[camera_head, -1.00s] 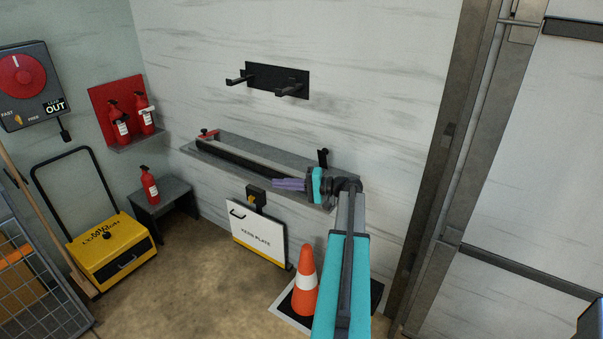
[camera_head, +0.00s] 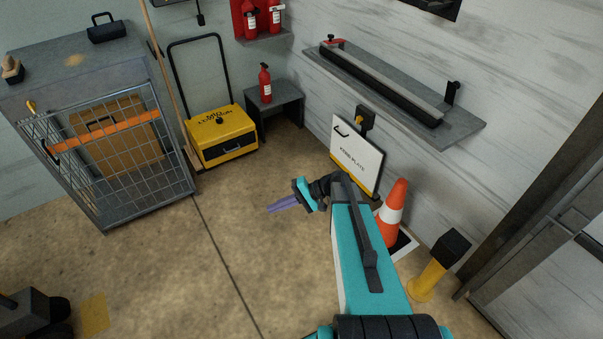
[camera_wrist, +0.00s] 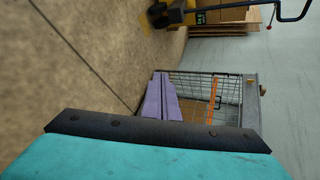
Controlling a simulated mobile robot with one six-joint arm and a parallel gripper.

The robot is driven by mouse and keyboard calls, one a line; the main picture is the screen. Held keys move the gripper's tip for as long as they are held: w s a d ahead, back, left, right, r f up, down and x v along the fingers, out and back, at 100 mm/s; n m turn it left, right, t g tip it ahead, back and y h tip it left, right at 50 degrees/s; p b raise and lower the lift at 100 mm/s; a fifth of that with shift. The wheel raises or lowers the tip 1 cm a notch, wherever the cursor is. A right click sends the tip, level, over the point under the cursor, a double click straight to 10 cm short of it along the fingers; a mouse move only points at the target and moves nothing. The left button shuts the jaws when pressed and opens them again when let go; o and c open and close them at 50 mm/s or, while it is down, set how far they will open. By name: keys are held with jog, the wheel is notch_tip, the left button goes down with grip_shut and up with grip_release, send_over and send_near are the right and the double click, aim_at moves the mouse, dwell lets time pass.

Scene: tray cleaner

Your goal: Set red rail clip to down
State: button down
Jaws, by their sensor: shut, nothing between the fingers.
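The red rail clip (camera_head: 333,42) sits at the far left end of the rail on the grey wall shelf (camera_head: 462,126). It is small in the head view, and I cannot tell whether it is up or down. A black clip (camera_head: 451,92) stands upright at the rail's right end. My gripper (camera_head: 272,208) is out over the open floor, well below and to the left of the shelf, apart from both clips. Its purple fingers (camera_wrist: 160,98) are shut and empty in the wrist view. The red clip does not show in the wrist view.
A white plate board (camera_head: 362,160) stands under the shelf. An orange cone (camera_head: 394,207) and a yellow post (camera_head: 428,277) stand right of my arm. A yellow box cart (camera_head: 222,135) and a mesh cage (camera_head: 100,190) are at left. The middle floor is clear.

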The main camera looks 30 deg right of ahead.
jog(key=s+a+f+n+g+h+b, duration=0.15)
jog(key=s+a+f+g, duration=0.25)
jog(key=s+a+f, duration=0.4)
jog(key=s+a+f+n+g+h+b, duration=0.1)
jog(key=s+a+f+n+g+h, duration=0.15)
jog(key=s+a+f, duration=0.65)
jog(key=s+d+f+n+g+h, duration=0.1)
jog(key=s+d+f+g+h, duration=0.1)
jog(key=s, duration=0.4)
jog(key=s+d+f+g+h, duration=0.1)
jog(key=s+d+f+h, duration=0.1)
jog(key=s, duration=0.4)
jog(key=s+d+f+n+h, duration=0.1)
jog(key=s+d+h, duration=0.3)
jog(key=d, duration=0.3)
jog(key=shift+s+d+f+n+b, duration=0.2)
jog(key=shift+f+n+b, duration=0.05)
jog(key=shift+n+b, duration=0.15)
jog(key=shift+w, duration=0.1)
